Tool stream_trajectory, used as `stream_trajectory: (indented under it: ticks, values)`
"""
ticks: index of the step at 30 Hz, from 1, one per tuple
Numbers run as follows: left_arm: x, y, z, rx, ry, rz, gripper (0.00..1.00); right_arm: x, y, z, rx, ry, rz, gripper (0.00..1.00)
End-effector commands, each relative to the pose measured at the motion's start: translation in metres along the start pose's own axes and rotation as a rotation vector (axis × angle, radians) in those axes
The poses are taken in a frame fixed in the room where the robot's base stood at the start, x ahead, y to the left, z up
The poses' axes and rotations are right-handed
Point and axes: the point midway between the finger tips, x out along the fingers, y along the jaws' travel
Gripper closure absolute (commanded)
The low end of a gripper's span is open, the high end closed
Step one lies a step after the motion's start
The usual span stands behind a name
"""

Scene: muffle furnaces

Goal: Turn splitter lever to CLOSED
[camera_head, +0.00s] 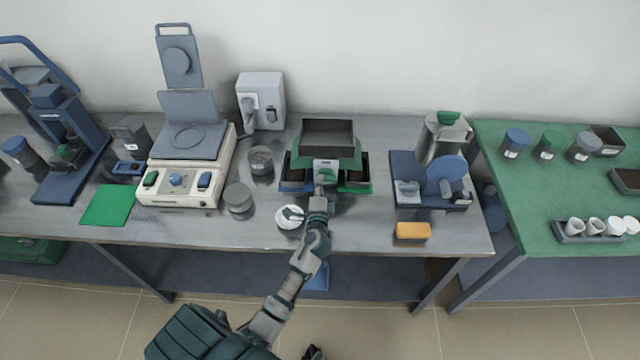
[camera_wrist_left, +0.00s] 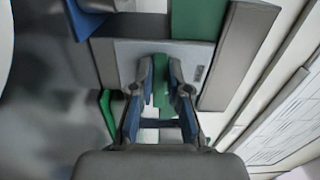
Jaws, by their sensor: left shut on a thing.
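The splitter (camera_head: 328,150) stands in the middle of the steel bench in the head view, a green body with a dark open hopper on top. A pan sits on each side of its base, the blue one (camera_head: 295,180) at left, the green one (camera_head: 357,180) at right. My left gripper (camera_head: 324,178) is at the splitter's front, pointing at it. The lever's setting cannot be read. A dark shape at the head view's bottom edge may be my right gripper (camera_head: 315,352).
A small white dish (camera_head: 289,217) lies just left of my left forearm. A yellow sponge (camera_head: 412,231) and a blue-based device (camera_head: 435,185) are at right. The bench's front edge runs below my wrist.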

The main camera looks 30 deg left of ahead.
Motion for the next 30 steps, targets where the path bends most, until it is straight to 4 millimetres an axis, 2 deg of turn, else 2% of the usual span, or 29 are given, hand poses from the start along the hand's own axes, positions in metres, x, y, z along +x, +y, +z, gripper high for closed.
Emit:
stream_trajectory:
  ticks: [2,3,5,6,14,17,20,30]
  values:
    - [-0.001,0.006,0.001,0.000,-0.004,0.012,1.00,0.001,0.000,0.000,0.000,0.000,0.000,1.00]
    - [-0.001,0.006,0.001,0.000,-0.004,0.012,0.77,0.001,0.000,0.000,0.000,0.000,0.000,1.00]
    - [-0.001,0.006,0.001,0.001,-0.004,0.012,0.62,0.001,0.000,0.000,0.000,0.000,0.000,1.00]
    - [-0.001,0.006,0.001,0.001,-0.004,0.011,0.59,0.001,0.000,0.000,0.000,0.000,0.000,1.00]
    - [-0.001,0.003,0.001,0.001,-0.002,0.005,0.59,0.000,0.000,-0.001,0.000,0.002,0.000,1.00]
    - [-0.007,0.003,0.000,0.001,-0.001,0.005,0.59,0.000,0.000,-0.001,0.000,0.003,0.000,1.00]
    - [-0.023,0.004,0.001,0.001,-0.001,0.006,0.59,0.000,0.000,-0.001,0.000,0.003,0.000,1.00]
    - [-0.096,0.005,0.001,-0.001,-0.003,0.011,0.59,0.000,0.000,0.000,0.000,0.002,0.000,1.00]
